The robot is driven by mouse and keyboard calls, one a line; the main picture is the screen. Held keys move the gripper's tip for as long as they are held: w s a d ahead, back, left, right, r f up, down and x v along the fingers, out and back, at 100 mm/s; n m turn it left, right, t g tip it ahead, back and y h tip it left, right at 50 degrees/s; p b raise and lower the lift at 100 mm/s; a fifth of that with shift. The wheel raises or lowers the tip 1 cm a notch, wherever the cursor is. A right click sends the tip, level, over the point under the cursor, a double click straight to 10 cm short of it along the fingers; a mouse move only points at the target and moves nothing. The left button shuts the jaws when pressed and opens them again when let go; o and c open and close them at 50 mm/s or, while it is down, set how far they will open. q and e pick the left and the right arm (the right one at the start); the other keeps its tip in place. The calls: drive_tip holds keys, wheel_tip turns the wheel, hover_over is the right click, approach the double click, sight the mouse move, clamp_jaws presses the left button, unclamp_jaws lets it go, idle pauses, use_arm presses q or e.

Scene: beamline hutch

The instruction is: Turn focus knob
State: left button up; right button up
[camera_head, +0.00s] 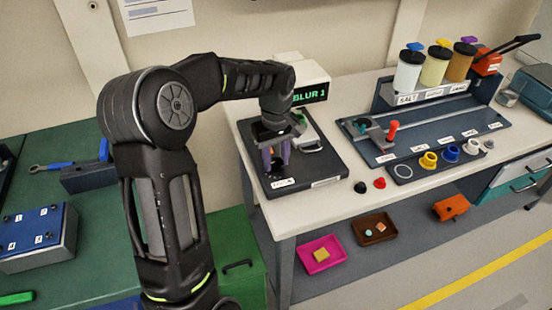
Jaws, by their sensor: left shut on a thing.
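The focus unit is a dark base plate (325,165) on the white bench, with a small white label (283,183) at its front edge. My left gripper (276,163) reaches down over the left part of this plate, its purple-grey fingers pointing down. It is shut on the focus knob, which is mostly hidden between the fingers; only a bit of orange shows there. A white display (310,94) behind the plate reads "BLUR 1" in green. A grey-white instrument part with green (307,133) stands just right of the gripper. My right gripper is not in view.
Right of the plate are a black cap (360,187) and a red cap (380,183). A dark rail board (440,128) carries a red-handled slider. Jars labelled salt and others (409,70) stand behind. A green table (60,200) is at left.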

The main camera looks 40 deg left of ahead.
sight(276, 162)
use_arm(q)
clamp_jaws()
drive_tip(key=shift+m, duration=1.2)
drive_tip(key=o, duration=0.6)
unclamp_jaws()
drive_tip(key=shift+r, duration=0.1)
wheel_tip(276, 162, up, 8)
drive_tip(key=shift+f+b, duration=0.2)
drive_tip(key=shift+b, duration=0.25)
